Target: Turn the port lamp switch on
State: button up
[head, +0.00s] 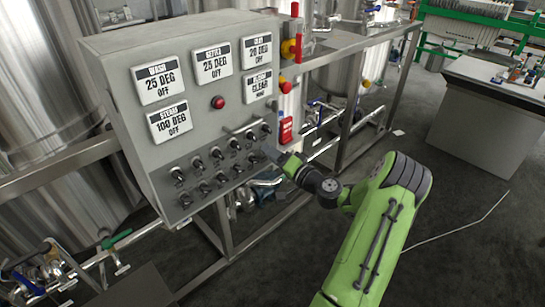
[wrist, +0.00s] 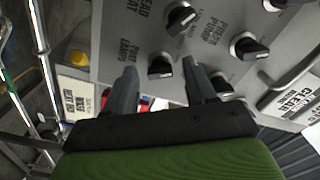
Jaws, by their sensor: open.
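The port lamp switch (wrist: 160,66) is a black rotary knob with a pale collar, beside a label that reads PORT LAMPS. In the wrist view it shows between my gripper's (wrist: 159,70) two dark fingertips. The fingers are open and empty; I cannot tell how far in front of the knob they stand. In the head view my gripper (head: 272,156) is at the lower right edge of the grey control panel (head: 200,125), by the right end of the knob rows. There the gripper hides part of the nearest knobs.
Neighbouring knobs sit close by: the HEAD HEAT knob (wrist: 180,17), the PRESS PUMP knob (wrist: 248,46) and another behind the right finger (wrist: 222,84). A red box (head: 286,130) hangs right of the panel. Steel frame rails (head: 345,140) and pipes stand behind my arm.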

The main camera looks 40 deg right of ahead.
jog(key=shift+w, duration=0.2)
grip_shut()
jog(key=shift+m+p, duration=0.3)
jog(key=shift+m, duration=0.1)
jog(key=m+p, duration=0.7)
jog(key=m, duration=0.4)
jog(key=shift+p, duration=0.3)
jog(key=shift+f, duration=0.1)
dwell(0.4)
grip_release()
